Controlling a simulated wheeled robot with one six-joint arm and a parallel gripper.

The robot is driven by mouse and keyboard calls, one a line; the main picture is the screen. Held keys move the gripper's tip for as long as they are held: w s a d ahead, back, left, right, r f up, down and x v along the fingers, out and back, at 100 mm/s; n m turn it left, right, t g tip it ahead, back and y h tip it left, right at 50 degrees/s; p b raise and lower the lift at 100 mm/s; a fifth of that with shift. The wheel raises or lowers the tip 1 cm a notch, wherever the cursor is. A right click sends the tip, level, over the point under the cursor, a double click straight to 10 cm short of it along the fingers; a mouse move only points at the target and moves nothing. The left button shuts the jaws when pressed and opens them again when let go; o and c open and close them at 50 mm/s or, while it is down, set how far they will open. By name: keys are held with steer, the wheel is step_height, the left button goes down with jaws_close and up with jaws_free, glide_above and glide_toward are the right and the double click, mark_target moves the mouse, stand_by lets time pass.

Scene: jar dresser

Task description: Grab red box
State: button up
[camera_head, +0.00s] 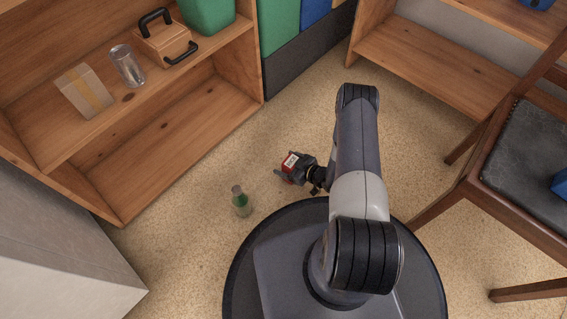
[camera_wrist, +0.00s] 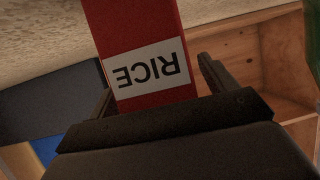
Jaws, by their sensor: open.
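The red box (camera_wrist: 135,25) has a white label reading RICE, upside down in the wrist view. In the head view the red box (camera_head: 291,161) is small and low near the floor, partly hidden by my gripper (camera_head: 294,174). In the wrist view my gripper (camera_wrist: 158,88) is open, with one finger on each side of the box. A gap shows between the right finger and the box; the left finger is close to the box's edge. I cannot tell whether it touches.
A green bottle (camera_head: 241,202) stands on the floor near my base. A wooden shelf (camera_head: 180,130) at left holds a cardboard box (camera_head: 85,91), a glass jar (camera_head: 127,66) and a handled case (camera_head: 165,40). A chair (camera_head: 470,190) stands at right.

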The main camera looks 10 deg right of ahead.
steer(key=shift+c, duration=0.3)
steer(key=c, duration=1.3)
